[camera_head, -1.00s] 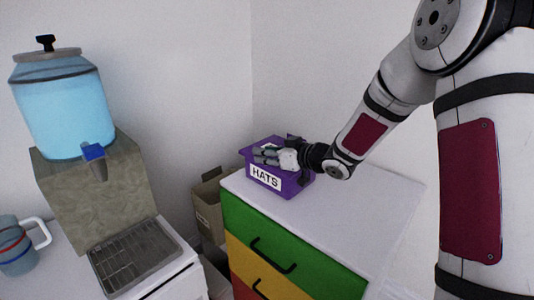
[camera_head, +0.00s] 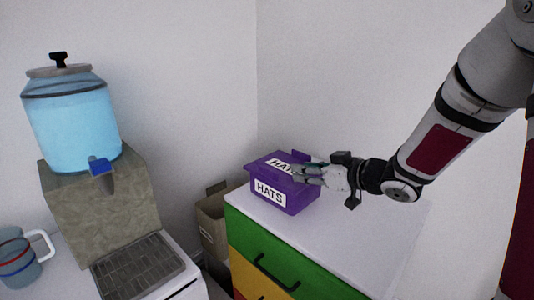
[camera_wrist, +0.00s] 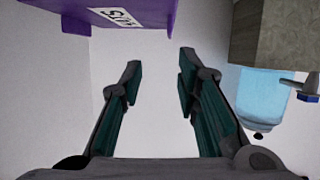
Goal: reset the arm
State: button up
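My gripper (camera_head: 308,174) is above the dresser top, just right of the purple box labelled HATS (camera_head: 270,192). In the wrist view my gripper (camera_wrist: 160,72) has its two fingers spread apart with nothing between them. The box stands on the white top of the dresser, and a second HATS label shows on its upper face. Part of the box also shows at the top left of the wrist view (camera_wrist: 75,20). I cannot tell whether a fingertip touches the box.
A dresser with green and yellow drawers (camera_head: 290,265) has bare top to the right of the box. A cardboard box (camera_head: 211,222) sits in the corner. A blue water dispenser (camera_head: 72,125), a drip rack (camera_head: 135,270) and a mug (camera_head: 18,262) are at left.

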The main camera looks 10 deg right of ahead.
jog(key=s+d+r+m+g+h+p, duration=0.2)
jog(key=s+d+r+m+h+p, duration=0.35)
jog(key=s+r+h, duration=0.6)
jog(key=s+a+g+y+p, duration=0.1)
jog(key=s+a+g+y, duration=0.1)
jog(key=s, duration=1.1)
jog(key=s+a+m+g+y+p, duration=0.1)
jog(key=s+a+g, duration=0.3)
jog(key=s, duration=0.9)
jog(key=shift+s+a+r+y+p, duration=0.25)
jog(key=shift+a+r+y+p, duration=0.15)
jog(key=shift+y, duration=0.15)
jog(key=shift+a, duration=0.1)
